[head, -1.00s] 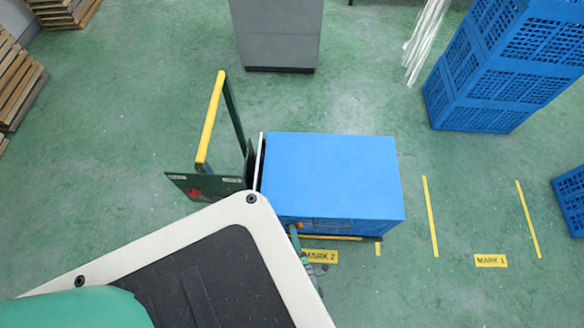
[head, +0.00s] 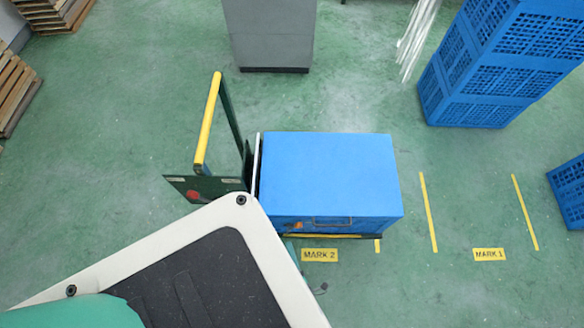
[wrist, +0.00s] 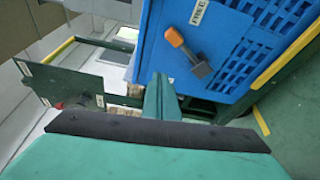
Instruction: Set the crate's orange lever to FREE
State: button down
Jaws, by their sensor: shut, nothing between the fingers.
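The blue crate (head: 335,170) sits on a cart. In the wrist view its slatted front face (wrist: 225,50) carries a lever with an orange grip (wrist: 174,37) and a grey pivot end (wrist: 203,71). The grip points up and left from the pivot. A FREE label (wrist: 200,12) is above and to the right of the grip; no other lever label is readable. In the head view a small orange bit (head: 299,225) shows low on the crate. My gripper (wrist: 160,88) is shut and empty, below and left of the lever, apart from it. My own body largely hides it in the head view.
The cart's yellow handle (head: 207,122) and a dark green plate with a red knob (head: 193,194) are left of the crate. The cart stands by the MARK 2 label (head: 320,255). Floor toward MARK 1 (head: 489,254) is clear. Stacked blue crates (head: 475,95) stand back right.

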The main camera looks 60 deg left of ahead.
jog(key=shift+f+v, duration=0.25)
jog(key=shift+v, duration=0.85)
jog(key=shift+d, duration=0.15)
jog(key=w+d+r+m+t+h, duration=0.2)
jog(key=w+d+m+t+h, duration=0.25)
jog(key=d, duration=0.55)
jog(key=d+r+m+t+h, duration=0.4)
jog(key=d+r+m+t, duration=0.15)
jog(key=r+m, duration=0.3)
jog(key=s+d+r+m+t+h, duration=0.1)
jog(key=r+m+h, duration=0.7)
jog(key=r+m, duration=1.3)
notch_tip(320, 180, up, 13)
jog(key=shift+s+d+f+m+h, duration=0.1)
jog(key=shift+s+d+m+h, duration=0.25)
jog(key=shift+s+d, duration=0.6)
